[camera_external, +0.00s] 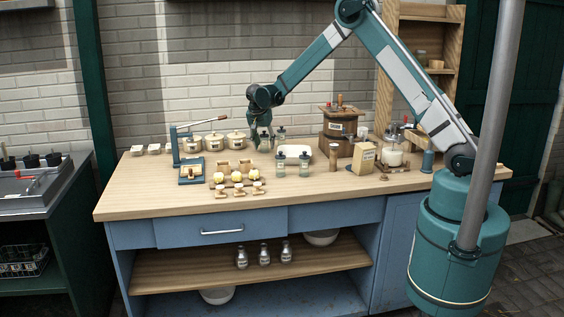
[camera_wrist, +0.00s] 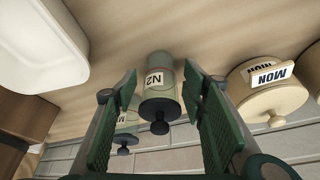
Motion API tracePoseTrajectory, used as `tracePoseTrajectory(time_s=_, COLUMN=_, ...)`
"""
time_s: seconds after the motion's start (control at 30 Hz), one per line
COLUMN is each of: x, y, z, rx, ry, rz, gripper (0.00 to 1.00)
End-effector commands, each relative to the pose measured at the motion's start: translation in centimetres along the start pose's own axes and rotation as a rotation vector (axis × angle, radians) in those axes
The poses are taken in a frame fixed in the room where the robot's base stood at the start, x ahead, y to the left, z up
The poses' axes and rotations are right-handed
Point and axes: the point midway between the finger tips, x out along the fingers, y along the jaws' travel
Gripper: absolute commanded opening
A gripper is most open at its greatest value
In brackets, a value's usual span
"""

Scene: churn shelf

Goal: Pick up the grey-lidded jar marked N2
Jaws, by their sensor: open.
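The jar marked N2 (camera_wrist: 158,78) is greenish, with a dark grey knobbed lid. It is in the middle of the wrist view, its label upside down there. My gripper (camera_wrist: 159,82) is open, one finger on each side of the jar in that view, with a visible gap on both sides. Whether the tips are level with the jar or short of it is hard to tell. In the external view my gripper (camera_external: 264,142) points down at the back of the worktop and hides most of that jar. A second dark-lidded jar (camera_wrist: 123,140) stands close by, partly behind the left finger.
A cream crock labelled MON (camera_wrist: 268,95) is right of the jar in the wrist view. A white tray (camera_wrist: 40,45) is on the left. Two similar jars (camera_external: 281,168) (camera_external: 306,166) stand nearer the front. A wooden grinder (camera_external: 340,124) and brick wall (camera_external: 215,85) are close by.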

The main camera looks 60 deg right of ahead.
Motion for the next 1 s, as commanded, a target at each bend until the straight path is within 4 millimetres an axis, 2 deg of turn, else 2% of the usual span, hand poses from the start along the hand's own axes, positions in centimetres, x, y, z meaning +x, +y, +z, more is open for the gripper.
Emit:
tracePoseTrajectory(time_s=0.37, x=-0.03, y=-0.01, z=-0.01, rx=0.0, ry=0.0, rz=0.0, gripper=0.42)
tracePoseTrajectory(time_s=0.6, x=-0.03, y=-0.01, z=-0.01, rx=0.0, ry=0.0, rz=0.0, gripper=0.12)
tracePoseTrajectory(time_s=1.0, x=-0.13, y=0.0, z=-0.05, rx=0.0, ry=0.0, rz=0.0, gripper=0.11)
